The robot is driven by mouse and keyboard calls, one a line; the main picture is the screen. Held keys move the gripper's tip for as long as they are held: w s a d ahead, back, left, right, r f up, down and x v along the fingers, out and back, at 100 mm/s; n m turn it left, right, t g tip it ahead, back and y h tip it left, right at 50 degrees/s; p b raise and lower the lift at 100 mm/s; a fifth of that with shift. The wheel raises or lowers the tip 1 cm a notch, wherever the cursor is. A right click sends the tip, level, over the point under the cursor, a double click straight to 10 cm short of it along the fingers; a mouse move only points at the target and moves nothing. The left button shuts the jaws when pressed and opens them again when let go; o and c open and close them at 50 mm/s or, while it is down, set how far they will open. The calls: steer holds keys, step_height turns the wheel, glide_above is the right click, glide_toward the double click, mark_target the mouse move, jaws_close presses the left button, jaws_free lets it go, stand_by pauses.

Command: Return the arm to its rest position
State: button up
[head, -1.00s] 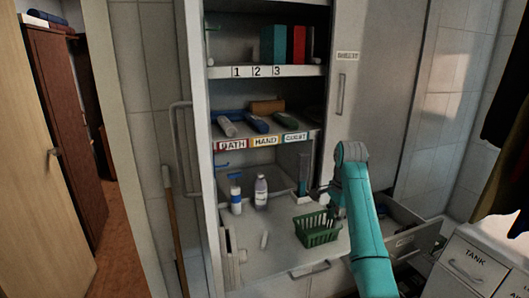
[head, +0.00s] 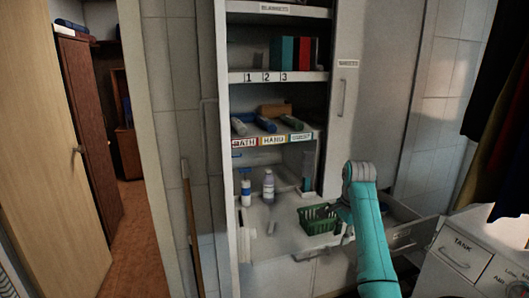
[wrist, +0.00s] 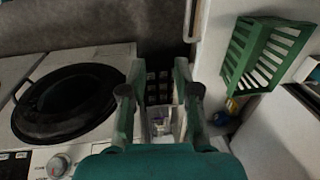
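My teal arm (head: 370,235) rises at the right of the head view, bent at its top joint in front of the cupboard. My gripper is mostly hidden behind it there. In the wrist view my gripper (wrist: 160,100) has its two fingers apart, with nothing held between them. A green basket (head: 318,219) stands on the pale counter, left of my arm. It also shows at the upper right of the wrist view (wrist: 268,52), apart from my fingers.
A white bottle (head: 246,193) and a purple-grey bottle (head: 268,186) stand left of the basket. An open drawer (head: 405,236) juts out right of my arm. A TANK cabinet (head: 455,258) stands farther right. The wrist view shows a white appliance with a dark round lid (wrist: 68,103).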

steer(key=s+a+f+n+t, duration=0.1)
steer(key=s+f, duration=0.3)
steer(key=f, duration=0.8)
steer(key=s+a+f+n+t, duration=0.15)
steer(key=s+f, duration=0.25)
steer(key=f, duration=0.8)
steer(key=s+a+f+n+t, duration=0.1)
steer(key=s+f+n+t, duration=0.1)
steer(key=s+f, duration=0.65)
steer(key=s+f+n+t, duration=0.2)
steer(key=s+f, duration=0.3)
steer(key=s, duration=0.6)
steer(key=s+a+r+n+t, duration=0.1)
steer(key=s+r+n, duration=0.1)
steer(key=s, duration=0.9)
steer(key=s+a+r+n+t, duration=0.1)
steer(key=s+r+n+t, duration=0.15)
steer(key=s, duration=0.85)
steer(key=s+r+n+t, duration=0.3)
steer(key=s+r, duration=1.3)
steer(key=r, duration=0.5)
steer(key=shift+s+r, duration=0.15)
steer(key=shift+s, duration=0.25)
